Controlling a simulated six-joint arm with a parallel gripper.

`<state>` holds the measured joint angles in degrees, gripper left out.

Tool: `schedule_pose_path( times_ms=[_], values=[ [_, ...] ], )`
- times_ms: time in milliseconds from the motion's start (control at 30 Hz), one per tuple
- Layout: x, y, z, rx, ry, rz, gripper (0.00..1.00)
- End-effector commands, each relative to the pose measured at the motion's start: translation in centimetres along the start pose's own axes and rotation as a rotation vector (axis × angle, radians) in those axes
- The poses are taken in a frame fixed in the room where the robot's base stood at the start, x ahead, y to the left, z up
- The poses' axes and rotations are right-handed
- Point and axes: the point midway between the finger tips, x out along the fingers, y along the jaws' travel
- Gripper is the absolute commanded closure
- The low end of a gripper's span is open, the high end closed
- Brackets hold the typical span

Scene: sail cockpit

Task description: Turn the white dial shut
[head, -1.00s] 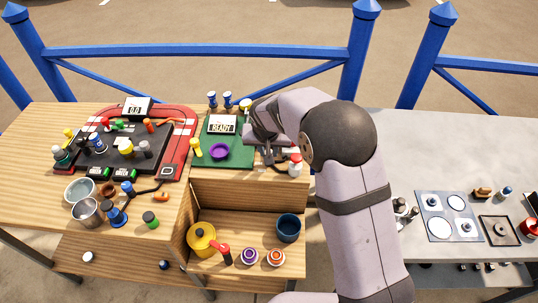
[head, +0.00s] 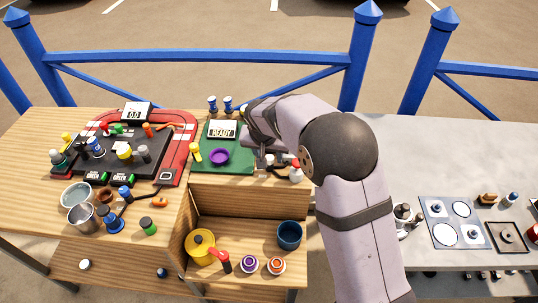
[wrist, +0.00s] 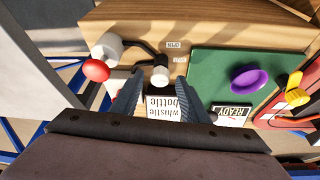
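The white dial (wrist: 160,77) is a small white knob in the wrist view, at the end of a dark bent pipe. Small OPEN and SHUT labels (wrist: 175,52) lie beside it on the wood. My gripper (wrist: 158,80) is open, with one finger on each side of the dial and a visible gap to each. A white card reading "whistle bottle" (wrist: 172,107) shows between the fingers. In the head view my gripper (head: 266,160) is over the right end of the wooden bench, and my arm hides much of the area around the dial.
A white bottle (wrist: 107,47) with a red ball (wrist: 96,70) stands close beside the dial. A green board (wrist: 222,70) with a purple ring (wrist: 248,79), a yellow piece (wrist: 290,88) and a READY display (wrist: 232,113) lies on the other side. An open shelf (head: 250,208) is below.

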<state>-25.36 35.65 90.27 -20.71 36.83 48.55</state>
Motion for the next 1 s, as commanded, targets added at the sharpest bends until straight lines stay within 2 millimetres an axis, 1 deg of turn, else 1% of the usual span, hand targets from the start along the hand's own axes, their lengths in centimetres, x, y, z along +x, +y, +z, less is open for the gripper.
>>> schedule_pose_path(
  times_ms=[200,333,467,700,800,1000],
  values=[
    [-0.1,0.0,0.0,-0.001,0.0,0.0,0.59],
    [-0.8,0.0,0.0,-0.001,0.002,-0.001,0.59],
    [-2.3,-0.1,0.0,-0.002,0.003,-0.002,0.59],
    [-5.6,0.0,0.0,-0.001,0.002,-0.002,0.59],
    [-6.5,0.0,0.0,-0.001,0.002,-0.001,0.59],
    [-7.3,0.0,0.0,-0.001,0.0,0.0,0.59]
  ],
)
